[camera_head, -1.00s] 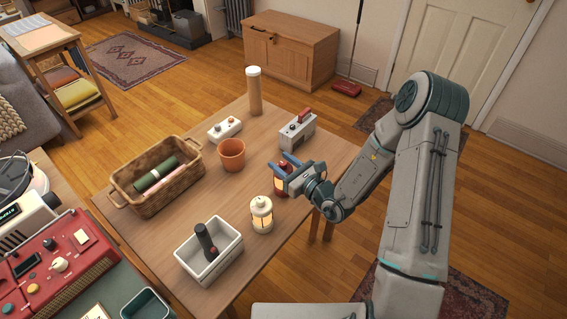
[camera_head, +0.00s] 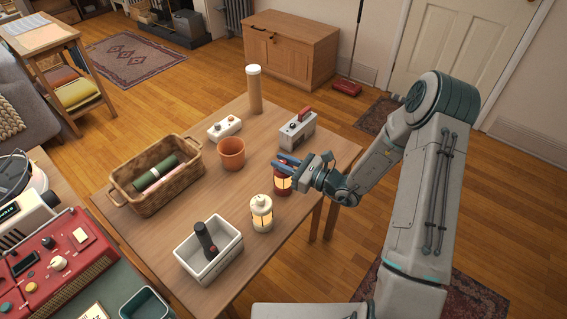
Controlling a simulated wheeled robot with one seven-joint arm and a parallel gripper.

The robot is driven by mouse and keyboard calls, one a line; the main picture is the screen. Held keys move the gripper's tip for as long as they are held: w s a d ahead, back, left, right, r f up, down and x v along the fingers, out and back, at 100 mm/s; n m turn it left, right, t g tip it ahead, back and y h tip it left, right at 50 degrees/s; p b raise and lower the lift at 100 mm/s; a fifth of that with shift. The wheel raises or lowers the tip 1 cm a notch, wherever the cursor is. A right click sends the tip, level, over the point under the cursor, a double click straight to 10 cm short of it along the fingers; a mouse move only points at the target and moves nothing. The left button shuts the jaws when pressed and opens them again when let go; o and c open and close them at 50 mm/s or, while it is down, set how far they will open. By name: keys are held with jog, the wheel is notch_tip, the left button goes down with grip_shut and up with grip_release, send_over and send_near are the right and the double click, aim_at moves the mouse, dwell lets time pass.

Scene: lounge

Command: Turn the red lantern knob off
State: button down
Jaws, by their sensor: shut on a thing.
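The red lantern (camera_head: 282,186) stands upright near the right edge of the wooden table, and its panes glow warm yellow. My gripper (camera_head: 279,166) reaches in from the right, with its blue fingers at the top of the red lantern. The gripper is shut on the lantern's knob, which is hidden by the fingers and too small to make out. A cream lantern (camera_head: 262,214), also glowing, stands in front of the red one and to its left, apart from my gripper.
The table (camera_head: 203,207) also holds a grey box with a red handle (camera_head: 297,131), a terracotta pot (camera_head: 231,154), a tall cylinder (camera_head: 254,91), a white switch box (camera_head: 225,127), a wicker basket (camera_head: 181,197) and a white bin (camera_head: 186,257). Open floor lies right of the table.

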jog(key=n+g+y, duration=0.1)
jog(key=n+g, duration=0.1)
jog(key=g, duration=0.1)
jog(key=n+g+y+b, duration=0.1)
jog(key=n+g, duration=0.1)
jog(key=g, duration=0.2)
jog(key=shift+w+f+n, duration=0.1)
jog(key=shift+n, duration=0.2)
jog(key=shift+n+g+b, duration=0.65)
jog(key=shift+n+g, duration=1.25)
jog(key=shift+g, duration=1.3)
jog(key=c, duration=1.3)
grip_release()
jog(key=b+v, duration=0.1)
jog(key=v, duration=1.2)
jog(key=shift+d+r, duration=0.3)
jog(key=shift+d, duration=0.1)
